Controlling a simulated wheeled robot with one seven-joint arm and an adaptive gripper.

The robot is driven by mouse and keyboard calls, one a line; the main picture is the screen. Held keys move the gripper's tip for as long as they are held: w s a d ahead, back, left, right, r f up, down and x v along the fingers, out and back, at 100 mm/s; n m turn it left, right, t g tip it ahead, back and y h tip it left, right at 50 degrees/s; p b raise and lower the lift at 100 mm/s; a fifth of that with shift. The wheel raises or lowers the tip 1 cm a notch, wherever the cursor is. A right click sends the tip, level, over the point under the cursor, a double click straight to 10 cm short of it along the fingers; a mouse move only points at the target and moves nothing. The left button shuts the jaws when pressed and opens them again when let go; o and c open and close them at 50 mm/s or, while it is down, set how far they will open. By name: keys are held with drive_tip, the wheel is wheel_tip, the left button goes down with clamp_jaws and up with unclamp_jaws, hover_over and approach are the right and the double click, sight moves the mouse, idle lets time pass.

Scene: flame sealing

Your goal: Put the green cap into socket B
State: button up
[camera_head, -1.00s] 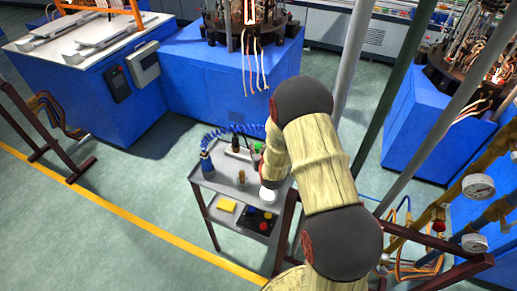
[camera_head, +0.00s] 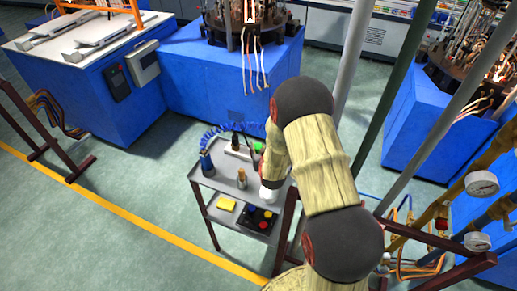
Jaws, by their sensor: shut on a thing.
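A small green thing (camera_head: 257,147) shows at the back right of the grey cart's top, beside my forearm. It may be the green cap, but it is too small to be sure.
The grey cart (camera_head: 216,183) holds a blue bottle (camera_head: 206,163) and an amber bottle (camera_head: 241,178). Its lower shelf has a yellow block (camera_head: 226,203) and a dark box with red and yellow buttons (camera_head: 258,219). Brown posts and pipes stand to the right; open floor lies left.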

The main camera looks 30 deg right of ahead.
drive_tip(key=shift+f+b, duration=0.55)
drive_tip(key=shift+b, duration=0.05)
drive_tip(key=o, duration=0.8)
drive_tip(key=shift+o, duration=0.5)
wheel_tip(320, 180, up, 9)
drive_tip(key=p, duration=0.3)
drive_tip(key=shift+p, duration=0.35)
idle(0.7)
idle(0.4)
